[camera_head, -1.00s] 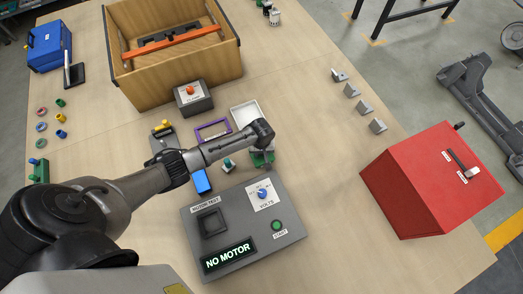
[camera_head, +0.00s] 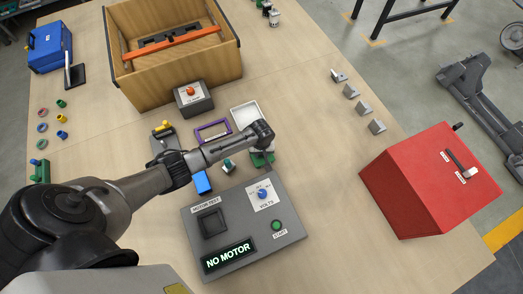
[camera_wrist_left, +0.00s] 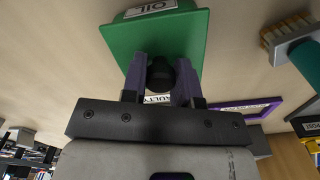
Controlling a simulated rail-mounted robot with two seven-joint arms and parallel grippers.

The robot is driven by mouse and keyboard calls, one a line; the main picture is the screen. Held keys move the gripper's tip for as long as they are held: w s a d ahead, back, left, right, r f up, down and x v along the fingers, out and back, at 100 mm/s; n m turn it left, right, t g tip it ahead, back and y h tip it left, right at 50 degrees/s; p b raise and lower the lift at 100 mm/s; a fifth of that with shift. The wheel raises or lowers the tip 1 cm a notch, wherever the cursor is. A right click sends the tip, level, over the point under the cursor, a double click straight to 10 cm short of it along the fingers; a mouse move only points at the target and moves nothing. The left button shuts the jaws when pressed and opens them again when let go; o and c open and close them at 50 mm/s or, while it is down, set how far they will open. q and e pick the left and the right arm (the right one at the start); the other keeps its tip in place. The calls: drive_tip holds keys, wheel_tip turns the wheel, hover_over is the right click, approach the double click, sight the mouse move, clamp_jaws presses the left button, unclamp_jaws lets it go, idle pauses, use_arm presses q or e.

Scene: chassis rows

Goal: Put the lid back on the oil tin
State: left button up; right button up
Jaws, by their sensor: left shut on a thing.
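The green oil tin (camera_head: 262,159) stands on the bench just behind the test box, partly hidden under my left gripper (camera_head: 263,146). In the left wrist view, a green surface with a white OIL label (camera_wrist_left: 150,9) fills the top middle. There the purple fingers of my left gripper (camera_wrist_left: 161,72) are shut on a round black knob (camera_wrist_left: 160,75), the lid's knob, right against the green surface. The gripper hides the seam, so I cannot tell whether the lid sits on the tin or a little above it. My right gripper is not in view.
A grey motor test box (camera_head: 243,228) reading NO MOTOR is close in front. A white tray (camera_head: 245,115), a purple frame (camera_head: 213,131) and a brush (camera_wrist_left: 289,36) are nearby. A red box (camera_head: 432,180) stands right, a wooden crate (camera_head: 175,75) behind. Bench right of the tin is clear.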

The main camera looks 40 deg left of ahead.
use_arm(q)
drive_tip(key=o, duration=1.5)
drive_tip(key=shift+c, duration=0.2)
drive_tip(key=shift+r, duration=0.1)
drive_tip(key=shift+r+p, duration=2.35)
drive_tip(key=shift+p, duration=0.55)
drive_tip(key=shift+r+p, duration=1.05)
drive_tip(key=shift+p, duration=0.2)
